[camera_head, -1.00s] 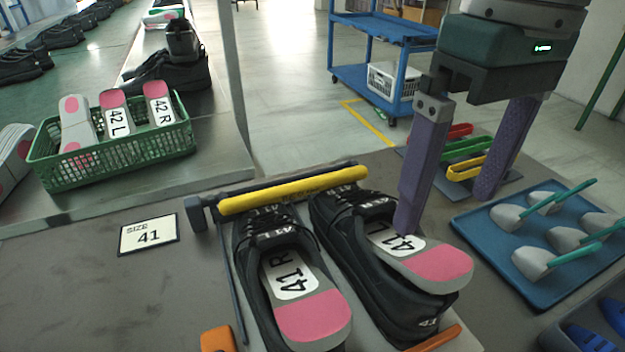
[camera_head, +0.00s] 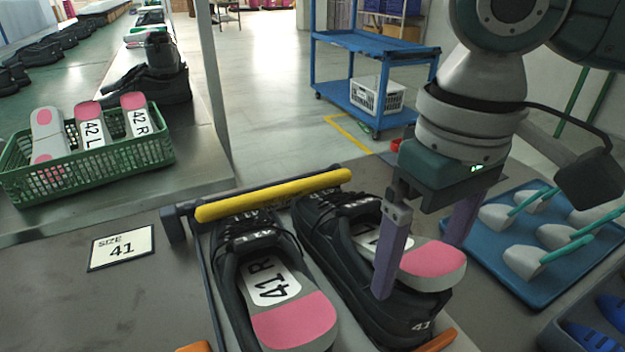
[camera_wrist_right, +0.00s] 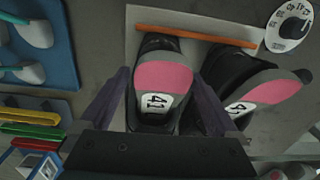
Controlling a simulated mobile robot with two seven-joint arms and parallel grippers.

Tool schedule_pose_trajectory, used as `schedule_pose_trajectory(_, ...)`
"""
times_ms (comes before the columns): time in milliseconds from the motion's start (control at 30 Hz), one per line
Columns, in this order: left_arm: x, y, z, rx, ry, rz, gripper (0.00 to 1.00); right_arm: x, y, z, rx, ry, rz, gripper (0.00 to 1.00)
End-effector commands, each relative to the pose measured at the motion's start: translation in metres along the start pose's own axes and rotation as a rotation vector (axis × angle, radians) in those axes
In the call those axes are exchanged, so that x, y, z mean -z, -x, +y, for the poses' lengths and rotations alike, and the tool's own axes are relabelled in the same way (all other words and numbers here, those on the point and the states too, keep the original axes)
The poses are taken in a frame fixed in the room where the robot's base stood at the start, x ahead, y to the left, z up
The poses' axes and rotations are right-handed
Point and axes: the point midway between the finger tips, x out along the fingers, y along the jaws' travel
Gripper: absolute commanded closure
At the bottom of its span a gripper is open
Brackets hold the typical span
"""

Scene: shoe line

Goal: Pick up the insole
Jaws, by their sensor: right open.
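The insole marked 41 L (camera_head: 433,259), grey with a pink heel and white label, lies in the opening of the right-hand black shoe (camera_head: 350,270), its heel end raised above the collar. The insole marked 41 R (camera_head: 294,320) lies in the left-hand shoe (camera_head: 229,280). My right gripper (camera_head: 419,270) is open, its purple fingers on either side of the 41 L insole. In the right wrist view that insole (camera_wrist_right: 163,78) shows between the open fingers (camera_wrist_right: 161,80), with no clear grip on it. My left gripper is not in view.
A yellow bar (camera_head: 275,195) crosses behind the shoes. A size 41 card (camera_head: 121,247) lies left. A blue tray (camera_head: 535,285) with grey shoe forms stands right. A green basket (camera_head: 90,165) with insoles stands on the left table.

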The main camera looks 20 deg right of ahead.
Motion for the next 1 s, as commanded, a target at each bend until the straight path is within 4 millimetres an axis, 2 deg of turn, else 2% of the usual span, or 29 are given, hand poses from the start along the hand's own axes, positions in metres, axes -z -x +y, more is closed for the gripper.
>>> schedule_pose_trajectory(33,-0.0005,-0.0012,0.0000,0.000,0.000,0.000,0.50,-0.0009,-0.0042,0.0001,-0.001,0.001,-0.003,0.00)
schedule_pose_trajectory(100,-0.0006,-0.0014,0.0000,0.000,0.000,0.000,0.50,-0.0011,-0.0046,0.0001,0.000,0.001,-0.003,0.11)
schedule_pose_trajectory(700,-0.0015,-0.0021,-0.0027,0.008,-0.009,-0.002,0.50,-0.0026,-0.0062,-0.0025,0.006,0.005,-0.008,0.78)
schedule_pose_trajectory(1000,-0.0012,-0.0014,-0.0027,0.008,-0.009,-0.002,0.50,-0.0041,-0.0052,-0.0032,0.008,0.006,-0.010,0.78)
